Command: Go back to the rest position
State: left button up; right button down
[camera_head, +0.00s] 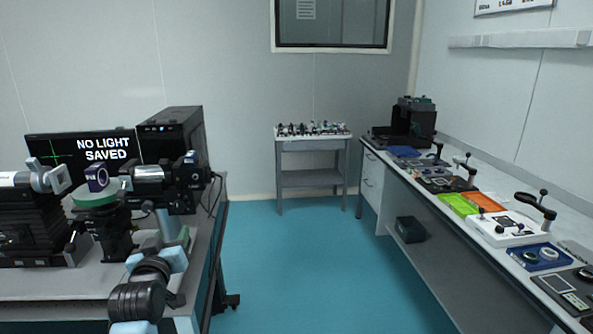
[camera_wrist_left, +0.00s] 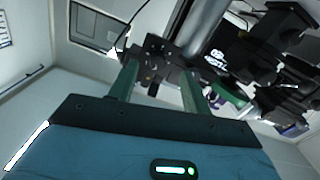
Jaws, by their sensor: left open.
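My left arm comes in from the lower left of the head view. In the left wrist view the two green fingers of the left gripper (camera_wrist_left: 157,78) are spread apart. A dark fitting shows between and beyond them, and I cannot tell whether they touch it. Nothing is clearly held. My right gripper is not in view.
The bench (camera_head: 75,282) carries a green round stage (camera_head: 96,193), black mounts and a monitor (camera_head: 85,147) reading "NO LIGHT SAVED". A long counter (camera_head: 470,208) with trays and tools runs along the right. A small table (camera_head: 313,143) stands at the back. The blue floor (camera_head: 310,270) between is clear.

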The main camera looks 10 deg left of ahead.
pick_arm(q)
jog(key=s+d+f+m+g+h, duration=0.1)
jog(key=s+d+f+m, duration=0.1)
jog(key=s+f, duration=0.5)
jog(key=s+d+f+m+g+h, duration=0.1)
jog(key=s+d+f+g, duration=0.2)
jog(key=f, duration=0.7)
jog(key=s+d+f+m+h, duration=0.1)
jog(key=s+d+f+m, duration=0.1)
jog(key=s+f, duration=0.55)
jog(key=s+d+f+m+g+h, duration=0.1)
jog(key=s+d+f+g, duration=0.1)
jog(key=s+f, duration=0.4)
jog(key=s+d+f+g+h, duration=0.1)
jog(key=s+d+f, duration=0.3)
jog(key=s, duration=0.9)
notch_tip(320, 180, down, 3)
jog(key=shift+d+r+m+g+h, duration=0.15)
jog(key=shift+d+m+g+h, duration=0.15)
jog(key=shift+m+g+h, duration=0.1)
